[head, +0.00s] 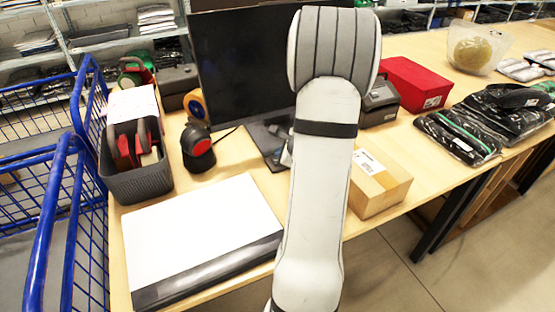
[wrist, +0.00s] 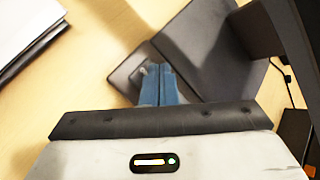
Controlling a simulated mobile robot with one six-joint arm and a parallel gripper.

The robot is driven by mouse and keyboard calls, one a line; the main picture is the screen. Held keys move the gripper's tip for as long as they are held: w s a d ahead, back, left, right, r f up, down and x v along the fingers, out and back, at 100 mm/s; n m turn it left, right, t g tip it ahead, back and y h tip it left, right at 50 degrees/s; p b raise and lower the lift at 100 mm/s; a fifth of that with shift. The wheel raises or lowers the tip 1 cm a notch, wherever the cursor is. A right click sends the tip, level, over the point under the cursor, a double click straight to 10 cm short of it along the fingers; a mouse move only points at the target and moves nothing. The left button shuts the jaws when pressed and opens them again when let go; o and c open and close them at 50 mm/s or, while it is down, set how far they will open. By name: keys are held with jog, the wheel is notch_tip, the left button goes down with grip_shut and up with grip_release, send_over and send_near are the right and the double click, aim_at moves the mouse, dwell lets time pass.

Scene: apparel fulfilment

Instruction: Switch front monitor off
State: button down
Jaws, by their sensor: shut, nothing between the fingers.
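The front monitor (head: 240,70) stands on the table with a dark screen; my arm covers its right part in the head view. Its dark stand (head: 265,140) shows below the screen. In the wrist view, dark flat parts that look like the stand (wrist: 200,45) lie just beyond my gripper (wrist: 158,70). Its two blue fingers are together, with nothing seen between them. The fingertips overlap the dark parts in the picture; I cannot tell whether they touch. A dark panel, likely the monitor (wrist: 290,30), fills the upper right. No power button is identifiable.
A white-topped flat box (head: 200,230) lies at the front left, near a grey bin (head: 135,180) and a black-and-red scanner (head: 198,150). A cardboard box (head: 380,185) and dark bagged garments (head: 460,135) are to the right. A blue cart (head: 45,230) stands at the left.

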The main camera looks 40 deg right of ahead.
notch_tip(320, 180, up, 6)
jog(key=p, duration=0.4)
jog(key=shift+p, duration=0.3)
dwell(0.3)
jog(key=s+a+r+n+g+y+p, duration=0.1)
jog(key=a+r+n, duration=0.2)
jog(key=a+n, duration=0.35)
jog(key=s+a+r+n+g+y, duration=0.1)
jog(key=a+r+n+y, duration=0.2)
jog(key=a, duration=0.7)
jog(key=s+a+r+n+g+p, duration=0.1)
jog(key=s+a+r+n, duration=0.1)
jog(key=a+r+n, duration=0.45)
jog(key=s+a+r+n+g+h, duration=0.1)
jog(key=s+a+n, duration=0.2)
jog(key=s+n, duration=0.2)
jog(key=s+a+r+n+g+h+p, duration=0.1)
jog(key=s+a+n, duration=0.3)
jog(key=s, duration=0.5)
jog(key=shift+s+a+n+g+h, duration=0.3)
jog(key=shift+n+g+h, duration=0.5)
jog(key=shift+n, duration=0.4)
